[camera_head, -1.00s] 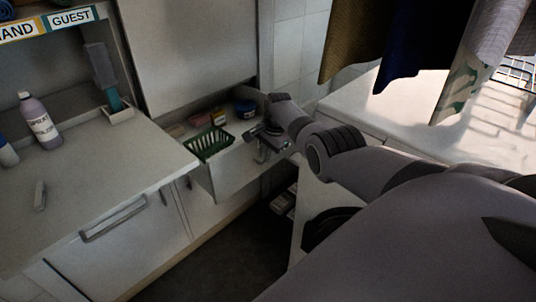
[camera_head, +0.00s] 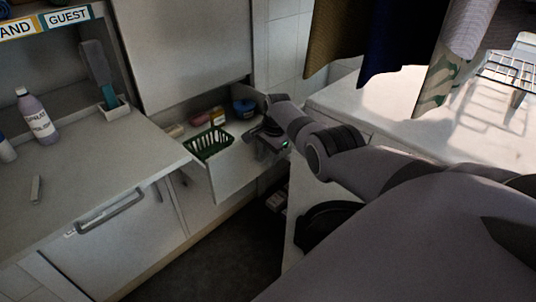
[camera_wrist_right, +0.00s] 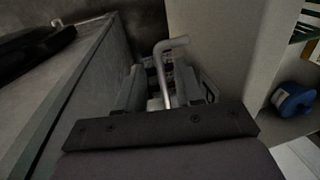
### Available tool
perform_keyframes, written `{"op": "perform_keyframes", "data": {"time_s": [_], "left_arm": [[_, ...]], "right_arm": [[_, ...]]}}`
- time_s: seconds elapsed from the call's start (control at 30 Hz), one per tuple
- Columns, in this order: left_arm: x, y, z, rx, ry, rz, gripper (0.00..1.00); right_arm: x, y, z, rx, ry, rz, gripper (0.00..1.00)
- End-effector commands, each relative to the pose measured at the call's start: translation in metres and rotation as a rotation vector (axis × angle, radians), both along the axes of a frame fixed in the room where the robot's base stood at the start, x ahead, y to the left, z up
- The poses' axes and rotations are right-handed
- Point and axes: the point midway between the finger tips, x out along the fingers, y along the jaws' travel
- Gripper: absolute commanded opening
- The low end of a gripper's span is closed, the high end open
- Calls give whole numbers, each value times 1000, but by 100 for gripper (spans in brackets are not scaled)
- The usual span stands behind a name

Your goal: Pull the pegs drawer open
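A white drawer (camera_head: 237,173) below the tall white panel stands pulled out. A green basket (camera_head: 208,143) and several small items sit in it; I read no label on its front. My right gripper (camera_head: 272,146) is at the right part of the drawer's front. In the right wrist view, its two fingers (camera_wrist_right: 170,90) are spread apart, and a bent metal handle (camera_wrist_right: 161,65) shows between them with gaps on both sides. The handle is hidden by the gripper in the head view. My left gripper is in neither view.
A blue round container (camera_head: 244,109) stands at the drawer's back right. A counter (camera_head: 95,175) with a bottle (camera_head: 38,118) is at left, above a cabinet door with a bar handle (camera_head: 110,212). A white worktop (camera_head: 400,115) lies right, under hanging cloths (camera_head: 390,40). Dark floor lies below.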

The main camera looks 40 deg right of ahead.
Motion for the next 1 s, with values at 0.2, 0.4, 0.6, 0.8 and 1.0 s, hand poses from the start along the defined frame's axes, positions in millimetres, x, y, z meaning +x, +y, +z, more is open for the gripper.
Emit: {"op": "perform_keyframes", "data": {"time_s": [0.2,0.4,0.6,0.8,1.0], "left_arm": [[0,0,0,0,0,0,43],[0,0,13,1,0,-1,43],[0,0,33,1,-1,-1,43],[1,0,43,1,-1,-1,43],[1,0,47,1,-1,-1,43]], "right_arm": [[1,0,1,-1,-2,0,36],[-1,0,14,-1,-4,0,36],[-5,-1,38,-1,-3,1,36],[-10,-1,58,-1,-3,0,36],[-12,-1,69,0,-2,0,36]]}}
